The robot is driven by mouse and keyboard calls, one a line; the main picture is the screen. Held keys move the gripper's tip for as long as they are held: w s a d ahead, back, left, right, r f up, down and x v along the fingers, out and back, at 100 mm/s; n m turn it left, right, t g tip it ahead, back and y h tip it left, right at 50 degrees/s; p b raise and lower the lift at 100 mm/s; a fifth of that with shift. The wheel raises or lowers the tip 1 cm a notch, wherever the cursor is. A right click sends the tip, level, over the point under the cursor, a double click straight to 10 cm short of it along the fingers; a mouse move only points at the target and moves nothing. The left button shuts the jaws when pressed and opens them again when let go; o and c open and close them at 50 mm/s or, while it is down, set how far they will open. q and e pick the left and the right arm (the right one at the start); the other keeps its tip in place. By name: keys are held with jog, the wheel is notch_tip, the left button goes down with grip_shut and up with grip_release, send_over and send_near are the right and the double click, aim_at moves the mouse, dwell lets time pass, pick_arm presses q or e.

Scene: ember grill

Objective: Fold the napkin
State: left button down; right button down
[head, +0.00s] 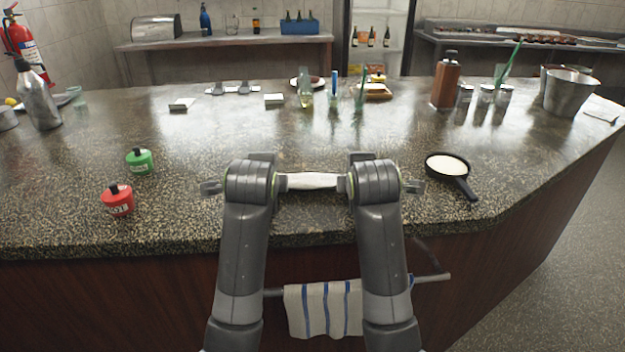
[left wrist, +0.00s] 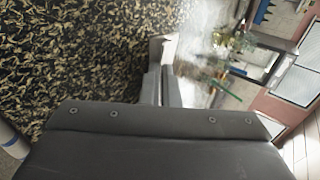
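A white napkin (head: 313,181) is a narrow, rolled-looking strip stretched between my two grippers near the counter's front edge. My left gripper (head: 280,183) is at its left end and my right gripper (head: 349,184) at its right end. Both appear closed on the cloth, though my wrists partly hide the fingers. In the left wrist view my left gripper's fingers (left wrist: 160,84) are close together, with a pale patch of the napkin (left wrist: 162,47) at their tips. I cannot tell whether the napkin touches the counter.
The speckled counter (head: 215,135) is clear behind the napkin. A striped towel (head: 325,308) hangs on the front rail. Glasses and bottles stand farther back.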

pick_arm(q)
jog(key=c, duration=1.8)
grip_release()
jog(key=shift+w+f, duration=0.1)
pick_arm(e)
jog(key=c, duration=1.8)
grip_release()
jog(key=shift+w+f, duration=0.1)
pick_arm(q)
jog(key=o, duration=0.5)
pick_arm(e)
jog(key=o, duration=0.5)
pick_arm(q)
jog(key=shift+s+r, duration=0.2)
jog(key=shift+r, duration=0.3)
pick_arm(e)
jog(key=shift+s+r, duration=0.2)
jog(key=shift+r, duration=0.3)
pick_arm(q)
jog(key=s+r, duration=0.3)
jog(key=r, duration=0.2)
jog(key=s+r, duration=0.2)
jog(key=r, duration=0.1)
jog(key=shift+s, duration=0.35)
pick_arm(e)
jog(key=s+r, duration=0.3)
jog(key=r, duration=0.2)
jog(key=s+r, duration=0.2)
jog(key=r, duration=0.1)
jog(key=shift+s, duration=0.35)
